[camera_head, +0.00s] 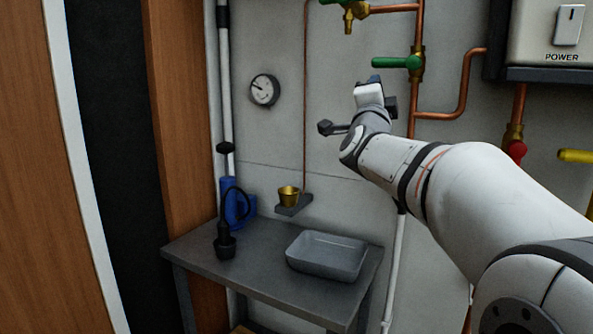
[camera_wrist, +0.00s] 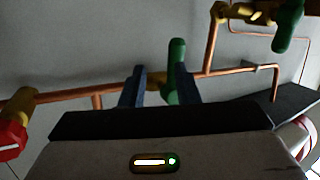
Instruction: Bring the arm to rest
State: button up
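My arm reaches in from the lower right in the head view and is raised in front of the wall. My gripper (camera_head: 374,82) is at its end, just left of and below a green valve lever (camera_head: 396,62). In the wrist view my gripper (camera_wrist: 160,76) shows two blue fingers standing apart, with nothing seen held between them. The green lever (camera_wrist: 177,55) appears behind the right finger there. I cannot tell from these views whether they touch.
Copper pipes (camera_head: 462,85), a brass tap (camera_head: 350,14) and a POWER box (camera_head: 545,32) are on the wall. A red knob (camera_head: 517,151) is below the box. A brass cup (camera_head: 288,196) sits on a bracket.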

jog(key=s+a+f+n+g+y+p, duration=0.4)
jog(key=s+f+n+g+y+p, duration=0.15)
jog(key=f+n, duration=0.2)
jog(key=s+a+f+n+g+y+p, duration=0.35)
jog(key=s+f+n, duration=0.3)
jog(key=f, duration=0.25)
jog(key=s+d+f+n+g+p, duration=0.1)
jog(key=s+f+g, duration=0.4)
jog(key=s, duration=0.5)
jog(key=s+f+n+g+p, duration=0.4)
jog(key=s+f+g, duration=0.1)
jog(key=s, duration=0.6)
jog(key=shift+d+f+n+h, duration=0.3)
jog(key=shift+d+f, duration=0.1)
jog(key=shift+f, duration=0.5)
jog(key=shift+o, duration=0.9)
